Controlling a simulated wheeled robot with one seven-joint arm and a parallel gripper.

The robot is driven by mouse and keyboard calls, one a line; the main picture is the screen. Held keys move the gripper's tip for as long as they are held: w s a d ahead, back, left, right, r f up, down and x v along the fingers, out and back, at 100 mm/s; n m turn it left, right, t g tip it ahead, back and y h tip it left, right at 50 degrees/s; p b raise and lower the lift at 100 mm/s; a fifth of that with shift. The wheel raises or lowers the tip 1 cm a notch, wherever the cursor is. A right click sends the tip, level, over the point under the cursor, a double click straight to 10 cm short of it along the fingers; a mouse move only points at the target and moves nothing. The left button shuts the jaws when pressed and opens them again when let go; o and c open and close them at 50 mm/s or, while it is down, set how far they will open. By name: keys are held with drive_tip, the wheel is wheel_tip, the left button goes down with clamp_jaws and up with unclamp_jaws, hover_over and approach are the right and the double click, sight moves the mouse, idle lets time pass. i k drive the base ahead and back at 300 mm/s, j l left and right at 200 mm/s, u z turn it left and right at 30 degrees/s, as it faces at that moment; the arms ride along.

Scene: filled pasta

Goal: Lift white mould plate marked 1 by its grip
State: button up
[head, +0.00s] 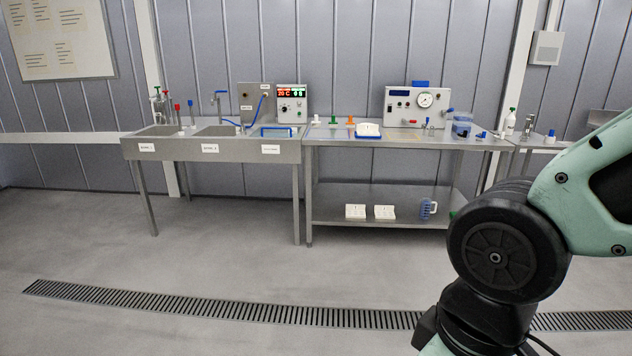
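Two white blocks that look like mould plates lie side by side on the lower shelf (335,214) of the steel table, a left one (356,210) and a right one (385,211). Each has a small dark mark, too small to read from here. Another white plate-like piece (368,129) sits on a blue base on the table top. I cannot tell which of these is marked 1, and their grips are not clear. My arm shows at the right, well in front of the table, but my gripper is outside the picture.
The steel table (350,142) also holds a gauge panel (411,106) and small fittings. A blue jug (428,209) stands on the shelf. A steel sink unit (222,152) adjoins on the left. The floor in front is clear, crossed by a flush-looking drain grate (220,306).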

sight(361, 129)
drive_tip(key=i, duration=4.1)
drive_tip(key=i+z, duration=0.15)
drive_tip(key=i, duration=0.55)
drive_tip(key=i+j+z, duration=0.15)
drive_tip(key=i, duration=0.5)
